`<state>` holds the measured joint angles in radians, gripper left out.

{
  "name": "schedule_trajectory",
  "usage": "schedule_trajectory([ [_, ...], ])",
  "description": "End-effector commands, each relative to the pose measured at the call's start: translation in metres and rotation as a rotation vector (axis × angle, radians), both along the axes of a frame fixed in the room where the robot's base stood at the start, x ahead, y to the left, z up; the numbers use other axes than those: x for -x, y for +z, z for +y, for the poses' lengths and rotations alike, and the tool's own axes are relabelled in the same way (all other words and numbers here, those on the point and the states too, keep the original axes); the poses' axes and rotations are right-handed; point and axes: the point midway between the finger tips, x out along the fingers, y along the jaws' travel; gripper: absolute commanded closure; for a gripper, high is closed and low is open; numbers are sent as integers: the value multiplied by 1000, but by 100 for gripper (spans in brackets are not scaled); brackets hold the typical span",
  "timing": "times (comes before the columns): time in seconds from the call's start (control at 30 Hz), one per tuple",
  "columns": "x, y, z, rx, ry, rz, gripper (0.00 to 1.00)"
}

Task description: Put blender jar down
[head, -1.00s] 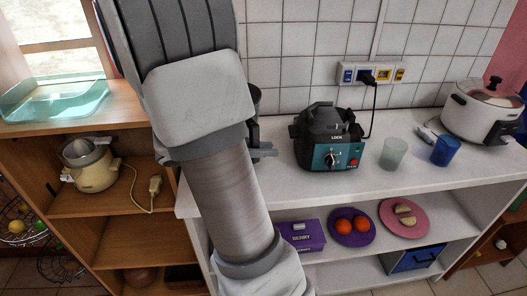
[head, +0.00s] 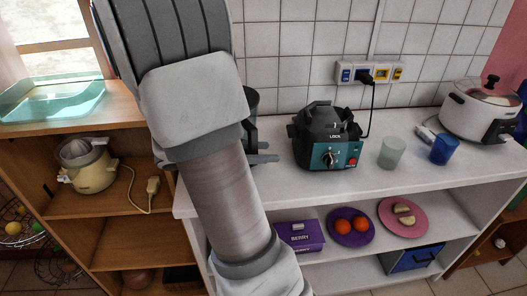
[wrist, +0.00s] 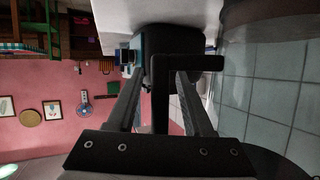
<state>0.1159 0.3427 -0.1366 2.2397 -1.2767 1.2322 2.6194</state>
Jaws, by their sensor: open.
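The dark blender jar (head: 252,101) is mostly hidden behind my arm in the head view; only its right edge shows, above the white counter near the tiled wall. My gripper (head: 264,158) is partly hidden there too, low over the counter, left of the black and teal blender base (head: 325,140). In the wrist view a black handle-like part (wrist: 161,105), seemingly the jar's, lies between the two open fingers of my gripper (wrist: 160,74). The jar's bottom is hidden, so I cannot tell whether it touches the counter.
On the counter (head: 300,190) a frosted cup (head: 391,153), a blue cup (head: 444,149) and a white cooker (head: 483,112) stand to the right. A cord runs from the wall socket (head: 369,73) behind the blender base. A juicer (head: 87,165) sits on the wooden shelf at left.

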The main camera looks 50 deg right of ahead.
Motion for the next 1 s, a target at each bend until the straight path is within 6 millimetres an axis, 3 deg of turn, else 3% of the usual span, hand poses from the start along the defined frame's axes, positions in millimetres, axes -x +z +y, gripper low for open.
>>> schedule_trajectory([
  [0.17, 0, 6, 0, -1, 1, 2, 49],
  [0.6, -27, 38, 82, 0, 5, -2, 49],
  [0.87, -32, 48, 105, -7, 2, 2, 49],
  [1.0, -23, 51, 111, -93, 26, 56, 49],
])
